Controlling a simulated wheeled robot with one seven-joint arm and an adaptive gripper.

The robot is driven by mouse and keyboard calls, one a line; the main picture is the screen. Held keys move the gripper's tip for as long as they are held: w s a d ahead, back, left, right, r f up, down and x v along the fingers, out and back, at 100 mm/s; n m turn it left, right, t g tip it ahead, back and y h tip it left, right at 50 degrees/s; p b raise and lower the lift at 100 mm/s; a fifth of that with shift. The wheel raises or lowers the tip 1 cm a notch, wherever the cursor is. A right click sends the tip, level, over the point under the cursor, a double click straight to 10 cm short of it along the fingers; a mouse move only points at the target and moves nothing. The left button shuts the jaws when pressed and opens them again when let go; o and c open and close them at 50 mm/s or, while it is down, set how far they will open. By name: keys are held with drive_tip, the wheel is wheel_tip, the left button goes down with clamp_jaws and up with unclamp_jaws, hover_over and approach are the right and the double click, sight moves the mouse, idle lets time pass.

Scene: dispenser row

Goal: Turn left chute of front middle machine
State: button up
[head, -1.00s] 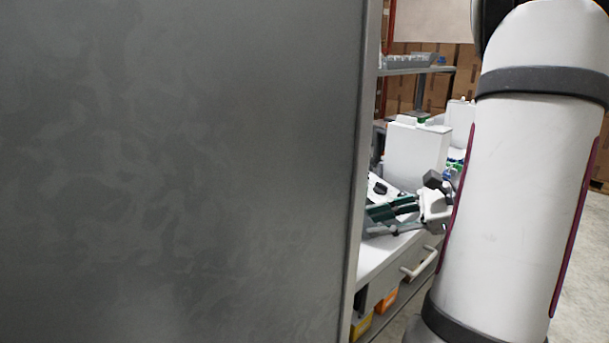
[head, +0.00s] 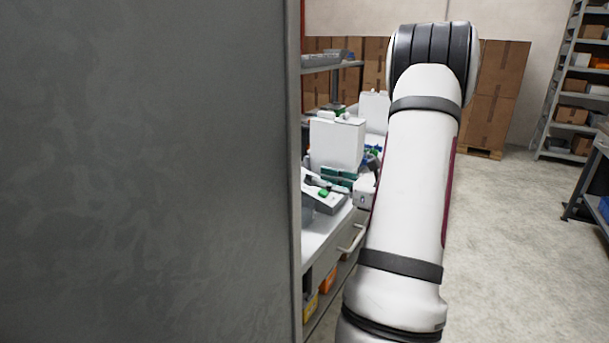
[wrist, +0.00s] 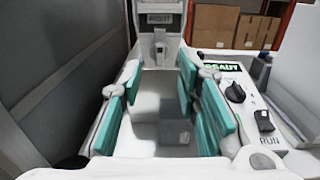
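My gripper (wrist: 160,92) shows in the wrist view with its teal-padded fingers wide apart and nothing between them. In the head view my gripper (head: 338,178) is small, partly hidden by my arm, in front of a tall white machine (head: 336,144). In the wrist view a machine front with a READY display (wrist: 160,18) and a grey spout-like part (wrist: 160,47) lies straight beyond the fingers, apart from them. A control panel (wrist: 272,135) with a black knob (wrist: 235,93) and RUN switch (wrist: 265,121) is at the right. I cannot make out which part is the left chute.
A large grey panel (head: 150,170) fills the left of the head view and hides much of the bench. The white bench (head: 318,238) has a drawer handle (head: 352,240). Another white machine (head: 374,110) stands behind. Floor (head: 510,240) at the right is clear, with shelving (head: 572,85) beyond.

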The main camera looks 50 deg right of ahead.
drive_tip(key=w, duration=0.6)
drive_tip(key=shift+w+a, duration=0.25)
drive_tip(key=shift+a, duration=0.05)
clamp_jaws()
